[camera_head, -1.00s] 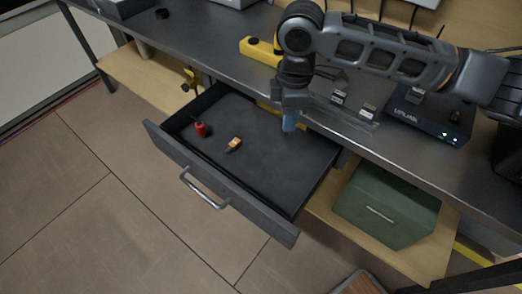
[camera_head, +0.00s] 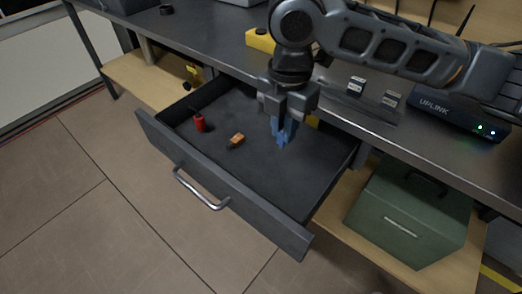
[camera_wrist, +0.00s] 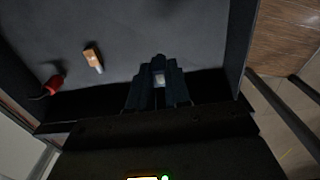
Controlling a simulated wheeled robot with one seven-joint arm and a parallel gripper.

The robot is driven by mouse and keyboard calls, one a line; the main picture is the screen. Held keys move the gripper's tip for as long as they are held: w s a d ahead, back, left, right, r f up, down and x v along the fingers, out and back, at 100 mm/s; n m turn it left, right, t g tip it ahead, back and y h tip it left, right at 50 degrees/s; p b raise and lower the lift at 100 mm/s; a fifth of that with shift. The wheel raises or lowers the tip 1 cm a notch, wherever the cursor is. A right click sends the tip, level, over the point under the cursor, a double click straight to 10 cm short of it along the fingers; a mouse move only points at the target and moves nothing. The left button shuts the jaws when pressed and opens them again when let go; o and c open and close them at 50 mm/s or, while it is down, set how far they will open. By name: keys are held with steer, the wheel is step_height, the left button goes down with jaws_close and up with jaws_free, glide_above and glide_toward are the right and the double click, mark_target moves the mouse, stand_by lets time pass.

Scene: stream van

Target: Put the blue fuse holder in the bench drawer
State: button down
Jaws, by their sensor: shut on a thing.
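The blue fuse holder (camera_head: 283,134) is between the fingers of my gripper (camera_head: 286,115) in the head view. My gripper is shut on it and points down over the back right part of the open bench drawer (camera_head: 215,185). In the wrist view the fuse holder (camera_wrist: 159,75) looks dark blue with a pale patch, held at the fingertips (camera_wrist: 158,95). The drawer's dark floor lies beyond it. I cannot tell how much room is between the fuse holder and the drawer floor.
A red item (camera_head: 199,122) and a small orange item (camera_head: 237,140) lie in the drawer's left half. The drawer's right and front floor is clear. A green box (camera_head: 405,215) stands on the shelf at right. An uplink box (camera_head: 450,112) sits on the bench.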

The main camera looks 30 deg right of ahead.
steer(key=shift+w+a+f+b, duration=0.25)
steer(key=shift+a+f, duration=0.45)
steer(key=shift+f, duration=0.45)
steer(key=shift+w+a+f+b, duration=0.1)
steer(key=shift+w+a+f, duration=0.3)
steer(key=shift+a+f, duration=0.55)
steer(key=shift+w+a+f+b, duration=0.25)
steer(key=shift+a+f, duration=0.25)
steer(key=shift+f, duration=0.8)
steer(key=shift+f, duration=0.15)
steer(key=c, duration=1.1)
jaws_free()
step_height(320, 180, up, 12)
steer(key=shift+r+p, duration=0.15)
steer(key=shift+p, duration=0.95)
